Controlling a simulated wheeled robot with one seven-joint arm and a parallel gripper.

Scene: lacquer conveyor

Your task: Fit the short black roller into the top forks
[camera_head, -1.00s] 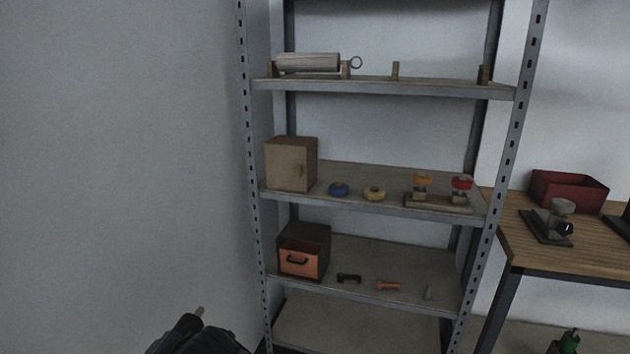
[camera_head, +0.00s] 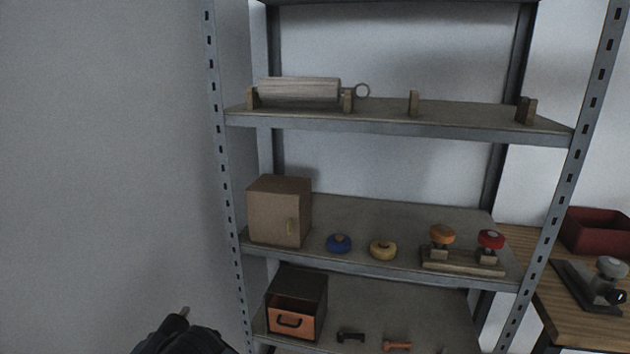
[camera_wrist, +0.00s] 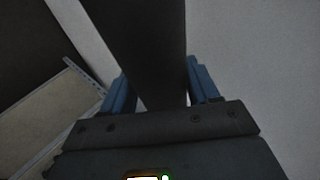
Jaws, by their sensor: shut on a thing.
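My gripper (camera_wrist: 161,84) is shut on the black roller (camera_wrist: 142,35), which runs up between its two blue fingers in the wrist view. In the head view a dark shape with a thin grey pin (camera_head: 184,312) shows at the bottom left; I cannot tell how much of it is roller and how much is my arm. It is low and left of the shelf rack. On the top visible shelf, two wooden forks, the left one (camera_head: 413,103) and the right one (camera_head: 526,110), stand empty. A pale roller (camera_head: 298,89) lies across another fork pair to their left.
The shelf below has a wooden box (camera_head: 278,212), blue (camera_head: 339,243) and yellow (camera_head: 383,249) knobs, and a stand (camera_head: 462,260) with orange and red knobs. Rack posts (camera_head: 228,180) flank the shelves.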

